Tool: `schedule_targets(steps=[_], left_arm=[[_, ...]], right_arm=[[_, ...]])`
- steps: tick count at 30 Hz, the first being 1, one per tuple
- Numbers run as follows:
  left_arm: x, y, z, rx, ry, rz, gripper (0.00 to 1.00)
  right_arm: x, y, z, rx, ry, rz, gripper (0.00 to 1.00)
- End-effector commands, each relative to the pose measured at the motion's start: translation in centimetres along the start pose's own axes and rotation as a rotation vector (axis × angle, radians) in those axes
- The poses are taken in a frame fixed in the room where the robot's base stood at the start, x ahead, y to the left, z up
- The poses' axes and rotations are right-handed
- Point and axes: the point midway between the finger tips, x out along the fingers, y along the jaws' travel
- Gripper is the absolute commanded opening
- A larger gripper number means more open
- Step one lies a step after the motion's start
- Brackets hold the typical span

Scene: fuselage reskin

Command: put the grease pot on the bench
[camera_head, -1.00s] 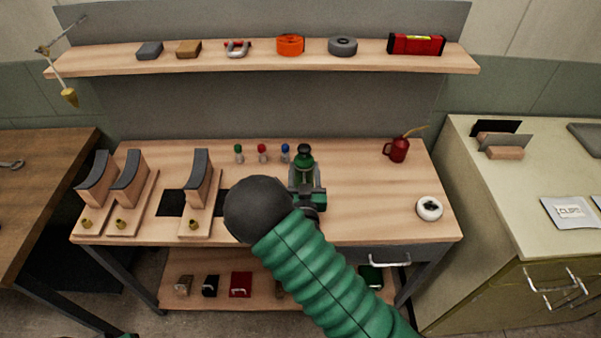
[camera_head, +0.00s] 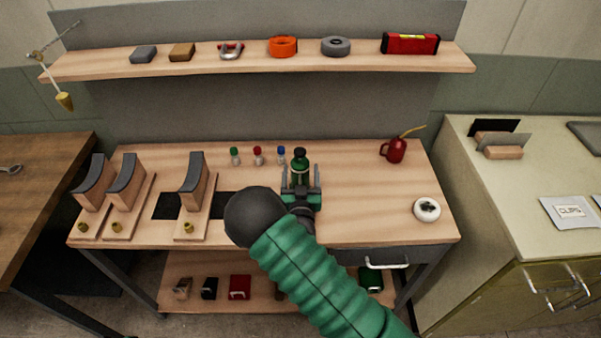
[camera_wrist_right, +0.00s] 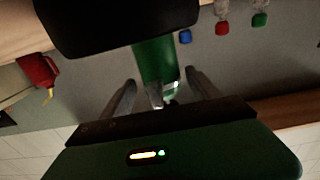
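My right gripper (camera_head: 301,188) is low over the bench, with one finger on each side of the pot. In the right wrist view, which is upside down, the green body (camera_wrist_right: 154,62) shows between the two spread fingers (camera_wrist_right: 163,95), with gaps on both sides. The right gripper looks open. The pot's base is partly hidden by the gripper. My left gripper is not in view.
Vials (camera_head: 257,157) stand just left of the pot. A red oil can (camera_head: 395,150) and a white round item (camera_head: 427,209) are to the right, with clear bench between. Wooden form blocks (camera_head: 193,185) stand on the left. A shelf (camera_head: 250,64) crosses above.

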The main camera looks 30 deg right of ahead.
Motion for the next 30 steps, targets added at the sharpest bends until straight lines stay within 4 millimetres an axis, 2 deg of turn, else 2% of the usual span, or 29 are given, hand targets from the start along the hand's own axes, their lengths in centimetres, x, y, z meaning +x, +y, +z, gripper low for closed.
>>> schedule_targets(steps=[11,14,21,24,30], left_arm=[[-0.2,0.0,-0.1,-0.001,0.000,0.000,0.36],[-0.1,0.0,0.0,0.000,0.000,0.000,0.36],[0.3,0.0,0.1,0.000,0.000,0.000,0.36],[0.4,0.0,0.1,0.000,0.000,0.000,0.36],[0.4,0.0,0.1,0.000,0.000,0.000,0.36]], right_arm=[[-0.4,-0.1,0.0,-0.001,-0.005,-0.001,0.73],[-2.1,0.0,0.0,-0.001,-0.006,0.000,0.73],[-8.5,0.0,0.0,-0.002,-0.006,-0.002,0.73],[-10.4,0.0,0.0,-0.002,-0.004,-0.002,0.73],[-12.1,0.0,-0.1,-0.001,-0.002,0.000,0.73]])
